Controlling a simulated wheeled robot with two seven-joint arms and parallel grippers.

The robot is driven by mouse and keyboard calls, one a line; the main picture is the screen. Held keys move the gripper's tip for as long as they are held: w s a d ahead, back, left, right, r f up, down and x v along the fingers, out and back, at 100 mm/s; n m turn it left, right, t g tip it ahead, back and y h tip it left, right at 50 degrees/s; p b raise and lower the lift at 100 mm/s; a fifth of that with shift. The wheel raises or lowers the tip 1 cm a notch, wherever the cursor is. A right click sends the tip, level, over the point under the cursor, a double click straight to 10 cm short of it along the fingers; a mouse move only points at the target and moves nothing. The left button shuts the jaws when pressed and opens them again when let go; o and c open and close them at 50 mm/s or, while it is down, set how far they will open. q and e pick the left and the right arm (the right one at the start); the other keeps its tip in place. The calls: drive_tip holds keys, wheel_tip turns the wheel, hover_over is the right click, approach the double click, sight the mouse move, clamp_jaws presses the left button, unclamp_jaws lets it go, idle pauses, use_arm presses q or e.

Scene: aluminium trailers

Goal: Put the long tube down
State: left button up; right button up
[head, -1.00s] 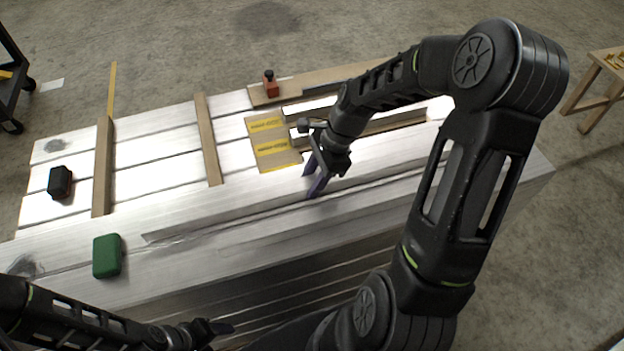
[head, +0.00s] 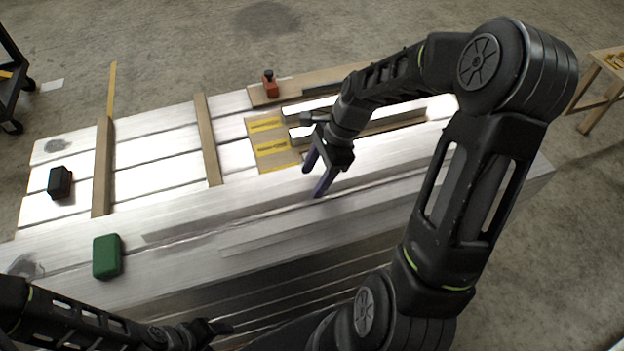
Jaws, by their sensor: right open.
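A long aluminium tube (head: 290,232) appears to lie along the near part of the silver bench top (head: 180,213), slanting up to the right. Its left end shows, and its right part passes behind my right arm. It is hard to tell from the bare metal around it. My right gripper (head: 315,178) has its purple fingers spread and empty, above and behind the tube and apart from it in the picture. My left gripper (head: 217,327) is low at the bottom edge, in front of the bench. Its fingers are too dark and edge-on to read.
A green box (head: 107,256) sits left of the tube, and a black block (head: 60,182) farther left. Wooden strips (head: 207,140) cross the top. A yellow-striped panel (head: 270,148) and an orange knobbed block (head: 270,85) are behind. A wooden stand (head: 598,90) is far right.

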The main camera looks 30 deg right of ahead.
drive_tip(key=v, duration=1)
drive_tip(key=shift+r, duration=0.1)
